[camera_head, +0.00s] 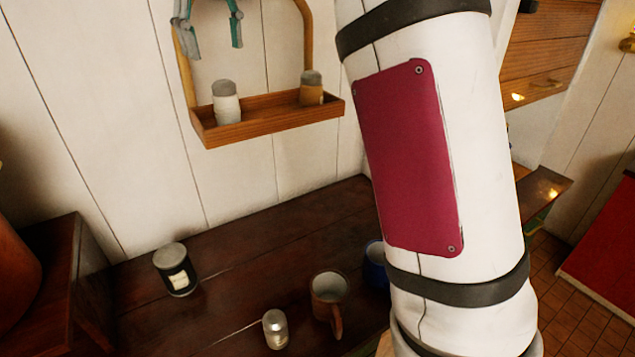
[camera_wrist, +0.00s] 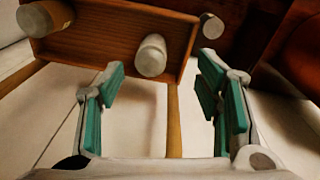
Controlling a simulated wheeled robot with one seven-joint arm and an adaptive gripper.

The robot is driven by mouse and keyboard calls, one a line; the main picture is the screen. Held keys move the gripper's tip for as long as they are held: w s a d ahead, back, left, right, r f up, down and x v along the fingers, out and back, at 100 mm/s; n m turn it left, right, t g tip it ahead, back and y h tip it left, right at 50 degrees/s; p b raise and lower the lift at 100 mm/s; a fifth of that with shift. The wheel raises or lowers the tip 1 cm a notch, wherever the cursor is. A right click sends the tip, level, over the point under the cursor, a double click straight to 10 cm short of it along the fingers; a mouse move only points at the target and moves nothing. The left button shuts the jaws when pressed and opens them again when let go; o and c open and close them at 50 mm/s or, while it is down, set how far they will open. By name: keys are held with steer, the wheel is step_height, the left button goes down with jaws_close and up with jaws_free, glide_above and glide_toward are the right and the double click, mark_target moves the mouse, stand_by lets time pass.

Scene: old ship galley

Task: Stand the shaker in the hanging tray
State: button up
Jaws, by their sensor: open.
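The hanging tray (camera_head: 265,127) is a shallow wooden trough on the pale plank wall, hung from a curved wooden frame. A white shaker with a grey top (camera_head: 227,103) stands upright in its left part. My gripper (camera_head: 212,48), with teal finger pads, is open and empty above this shaker, apart from it. In the wrist view the open fingers (camera_wrist: 162,72) point toward the tray (camera_wrist: 100,38), and the white shaker (camera_wrist: 150,58) shows beyond the gap between them. A small pale shaker with a silvery top (camera_head: 275,329) stands on the dark counter below.
A brown jar with a grey lid (camera_head: 311,89) stands at the tray's right end. On the dark wooden counter (camera_head: 235,265) are a black jar (camera_head: 175,270), a brown mug (camera_head: 328,298) and a partly hidden blue mug (camera_head: 376,263). My arm covers the right-middle of the head view.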

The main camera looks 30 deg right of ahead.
steer(key=s+f+t, duration=0.2)
steer(key=s+t, duration=0.1)
steer(key=s, duration=1.2)
steer(key=s+d+f+m+t, duration=0.2)
steer(key=s+f, duration=1.2)
steer(key=shift+s, duration=0.25)
